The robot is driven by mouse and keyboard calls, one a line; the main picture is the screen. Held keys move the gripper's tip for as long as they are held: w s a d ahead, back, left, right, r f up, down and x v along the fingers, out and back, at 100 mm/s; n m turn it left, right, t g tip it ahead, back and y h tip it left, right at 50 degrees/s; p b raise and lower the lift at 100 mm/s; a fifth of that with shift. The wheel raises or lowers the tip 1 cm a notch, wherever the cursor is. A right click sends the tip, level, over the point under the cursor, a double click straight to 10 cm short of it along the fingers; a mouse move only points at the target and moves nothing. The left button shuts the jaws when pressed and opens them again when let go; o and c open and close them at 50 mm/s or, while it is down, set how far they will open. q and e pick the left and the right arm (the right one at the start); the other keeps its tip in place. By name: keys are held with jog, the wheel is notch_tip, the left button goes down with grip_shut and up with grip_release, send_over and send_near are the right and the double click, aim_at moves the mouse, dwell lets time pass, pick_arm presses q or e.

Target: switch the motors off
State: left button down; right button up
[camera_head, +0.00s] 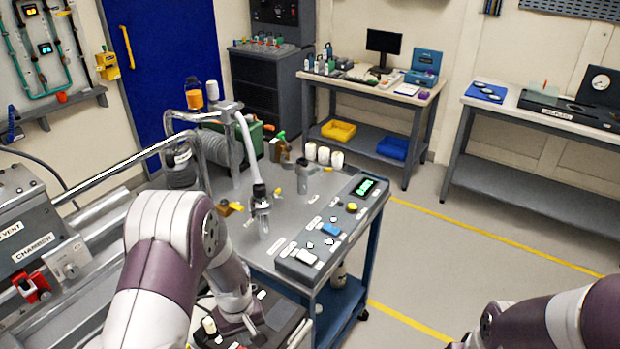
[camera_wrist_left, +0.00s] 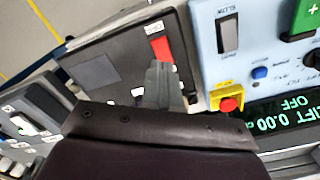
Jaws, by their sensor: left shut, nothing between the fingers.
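My left gripper (camera_wrist_left: 163,72) is shut and empty. Its fingertips appear just beside the red switch; I cannot tell whether they touch it. In the head view my left gripper (camera_head: 240,326) is low over the dark-topped box (camera_head: 282,318) at the bottom, and the switch is hidden there. My right arm enters at the lower right, its gripper out of frame.
Beside the switch box a pale panel (camera_wrist_left: 208,45) has a red button on a yellow base (camera_wrist_left: 228,103), a blue knob (camera_wrist_left: 260,72) and a green display (camera_wrist_left: 285,112) reading LIFT 0.00 OFF. A grey cart (camera_head: 290,225) with pump parts stands ahead. Floor at the right is clear.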

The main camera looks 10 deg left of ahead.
pick_arm(q)
jog(key=s+d+r+m, duration=0.2)
jog(key=s+r+m, duration=0.1)
jog(key=r, duration=0.4)
jog(key=s+d+r+m+t, duration=0.1)
jog(key=s+d+r+m, duration=0.2)
jog(key=r, duration=0.4)
jog(key=s+m, duration=0.1)
jog(key=s, duration=0.1)
jog(key=shift+s+m, duration=0.3)
jog(key=shift+s, duration=0.1)
jog(key=shift+s+d, duration=0.1)
jog(key=shift+d, duration=0.05)
jog(key=w+a+f+n+g, duration=0.1)
jog(key=w+a+f+n, duration=0.5)
jog(key=w+n, duration=0.3)
jog(key=a+n, duration=0.1)
jog(key=n, duration=0.3)
jog(key=shift+w+a+f+n, duration=0.35)
jog(key=shift+a+f+n, duration=0.05)
